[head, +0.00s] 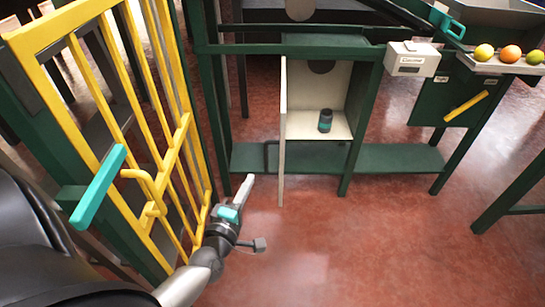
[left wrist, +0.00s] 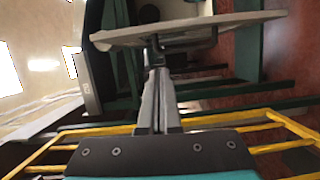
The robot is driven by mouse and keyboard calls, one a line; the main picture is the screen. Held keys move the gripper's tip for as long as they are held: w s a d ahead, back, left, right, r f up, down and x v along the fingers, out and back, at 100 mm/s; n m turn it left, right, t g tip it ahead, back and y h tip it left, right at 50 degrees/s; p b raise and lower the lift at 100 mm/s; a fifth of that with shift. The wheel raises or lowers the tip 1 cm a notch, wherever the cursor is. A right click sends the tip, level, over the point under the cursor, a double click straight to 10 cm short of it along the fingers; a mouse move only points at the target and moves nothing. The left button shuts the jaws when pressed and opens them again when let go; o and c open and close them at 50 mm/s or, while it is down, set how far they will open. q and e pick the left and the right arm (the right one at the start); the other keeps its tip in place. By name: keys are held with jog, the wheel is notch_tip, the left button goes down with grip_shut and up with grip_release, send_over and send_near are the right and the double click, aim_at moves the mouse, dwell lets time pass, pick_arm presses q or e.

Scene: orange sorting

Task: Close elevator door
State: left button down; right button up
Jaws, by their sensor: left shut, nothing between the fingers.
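The elevator is a cream box (head: 305,85) in a green frame, with its front open. Its cream door (head: 282,130) is swung out and seen nearly edge-on at the box's left side. A dark handle (head: 267,156) sticks out from the door's left face. My left gripper (head: 248,182) is shut and empty, in front of and left of the door. In the left wrist view the shut fingers (left wrist: 157,75) point at the door panel (left wrist: 190,31) and its dark handle (left wrist: 200,42); whether they touch cannot be told.
A dark can with a teal band (head: 325,121) stands inside the box. A yellow barred gate (head: 110,90) with a teal bar (head: 98,186) stands at left, close to my left arm. A green shelf (head: 400,158) runs low behind. Red floor is clear at lower right.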

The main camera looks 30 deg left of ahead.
pick_arm(q)
jog(key=a, duration=0.1)
jog(key=n+b, duration=0.1)
jog(key=b, duration=0.2)
send_near(277, 143)
jog(key=shift+y, duration=0.4)
jog(key=x, duration=0.4)
jog(key=shift+w+a+f, duration=0.2)
jog(key=shift+w+a, duration=0.1)
jog(key=shift+a, duration=0.2)
jog(key=shift+w+d, duration=0.25)
jog(key=shift+d, duration=0.25)
pick_arm(e)
notch_tip(277, 143, up, 6)
jog(key=t, duration=0.1)
jog(key=shift+w, duration=0.2)
jog(key=shift+r, duration=0.1)
